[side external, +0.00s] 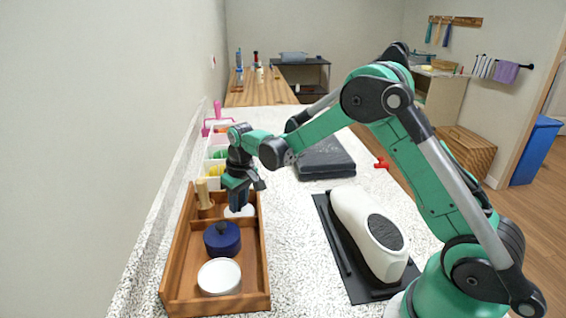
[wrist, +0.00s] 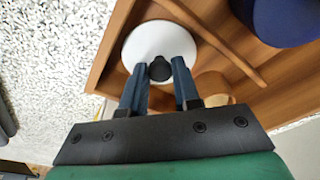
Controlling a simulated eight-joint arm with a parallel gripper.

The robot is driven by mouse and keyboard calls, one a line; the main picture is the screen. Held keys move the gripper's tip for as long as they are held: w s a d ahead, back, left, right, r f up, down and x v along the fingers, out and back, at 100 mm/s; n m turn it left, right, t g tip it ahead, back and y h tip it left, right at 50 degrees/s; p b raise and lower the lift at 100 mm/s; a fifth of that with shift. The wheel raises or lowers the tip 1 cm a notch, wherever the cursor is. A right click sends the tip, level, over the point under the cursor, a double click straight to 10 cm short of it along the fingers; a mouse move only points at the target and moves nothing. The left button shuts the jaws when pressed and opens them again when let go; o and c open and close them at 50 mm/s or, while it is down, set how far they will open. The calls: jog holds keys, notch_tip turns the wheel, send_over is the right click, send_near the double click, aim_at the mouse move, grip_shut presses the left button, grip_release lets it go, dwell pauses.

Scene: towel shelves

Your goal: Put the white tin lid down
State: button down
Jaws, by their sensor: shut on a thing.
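The white tin lid (wrist: 146,43) is a round white disc with a black knob (wrist: 160,69). In the wrist view, the blue fingertips of my gripper (wrist: 160,78) are on either side of the knob, shut on it. In the side view, my gripper (side external: 239,206) points down over the far part of the wooden tray (side external: 264,270), and the lid (side external: 247,211) shows partly below it. The fingers hide part of the lid there. I cannot tell whether the lid touches the tray floor. A round white tin (side external: 219,276) stands in the tray's near part.
A dark blue lidded tin (side external: 222,240) stands between the white tin and my gripper. A wooden turned object (side external: 204,194) stands left of my gripper. A divider (wrist: 210,38) crosses the tray. A white appliance (side external: 362,232) lies on a black mat to the right.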

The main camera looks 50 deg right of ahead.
aim_at(245, 214)
jog(key=shift+f, duration=0.15)
jog(key=c, duration=0.6)
grip_release()
jog(key=shift+c, duration=0.2)
notch_tip(245, 214, up, 11)
jog(key=s, duration=0.2)
jog(key=s+a+t, duration=0.2)
jog(key=s, duration=0.5)
jog(key=s+a+r+t, duration=0.1)
jog(key=s+a+t, duration=0.2)
jog(key=s, duration=0.4)
jog(key=shift+s, duration=0.3)
